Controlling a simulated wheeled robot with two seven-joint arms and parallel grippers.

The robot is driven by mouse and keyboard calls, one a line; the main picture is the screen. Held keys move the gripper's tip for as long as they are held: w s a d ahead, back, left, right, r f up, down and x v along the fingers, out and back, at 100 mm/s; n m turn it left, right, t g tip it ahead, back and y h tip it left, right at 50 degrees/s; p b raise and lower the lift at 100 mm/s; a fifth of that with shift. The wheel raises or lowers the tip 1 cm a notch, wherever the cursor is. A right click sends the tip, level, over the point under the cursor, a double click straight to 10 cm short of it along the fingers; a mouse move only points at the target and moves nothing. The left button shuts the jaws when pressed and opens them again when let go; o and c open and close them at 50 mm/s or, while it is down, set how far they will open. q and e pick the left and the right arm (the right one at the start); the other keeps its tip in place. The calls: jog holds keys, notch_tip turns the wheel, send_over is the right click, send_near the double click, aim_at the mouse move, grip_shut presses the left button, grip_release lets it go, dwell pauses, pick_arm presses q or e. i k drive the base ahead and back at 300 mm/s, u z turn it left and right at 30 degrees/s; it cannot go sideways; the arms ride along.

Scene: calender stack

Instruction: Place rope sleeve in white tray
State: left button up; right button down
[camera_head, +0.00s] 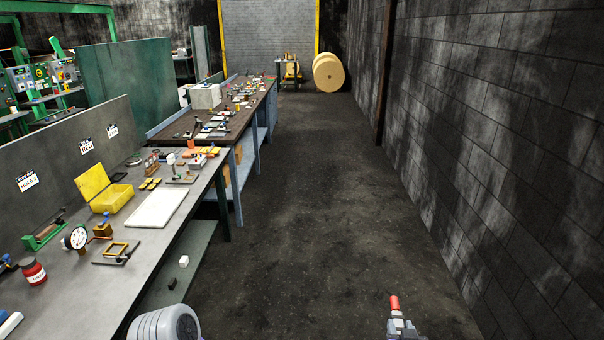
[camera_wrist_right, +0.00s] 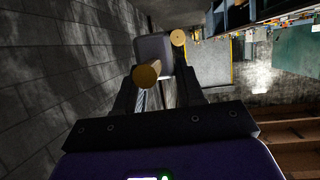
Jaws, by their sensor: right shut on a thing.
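The white tray (camera_head: 158,208) lies flat and empty on the near workbench, in front of the yellow open box. My right gripper (camera_head: 399,322) is at the bottom edge of the head view, over the floor right of the bench and far from the tray. It is shut on a small red cylindrical piece, the rope sleeve (camera_head: 394,302), which stands up from the jaws. In the right wrist view a tan-ended cylinder (camera_wrist_right: 147,73) shows between the dark fingers; its colour differs there. A grey block shape (camera_wrist_right: 152,48) is behind it. My left gripper is not in view.
The near workbench (camera_head: 75,285) holds a yellow box (camera_head: 108,192), a dial gauge (camera_head: 76,238), a red jar (camera_head: 33,271) and a gold frame (camera_head: 116,251). A second bench (camera_head: 225,125) stands farther back. The aisle floor (camera_head: 310,220) is clear up to the right wall (camera_head: 500,130).

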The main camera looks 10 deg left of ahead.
aim_at(169, 206)
jog(key=i, duration=1.7)
jog(key=u, duration=0.9)
jog(key=i, duration=1.2)
jog(key=u, duration=1.7)
jog(key=i, duration=0.7)
jog(key=u, duration=0.45)
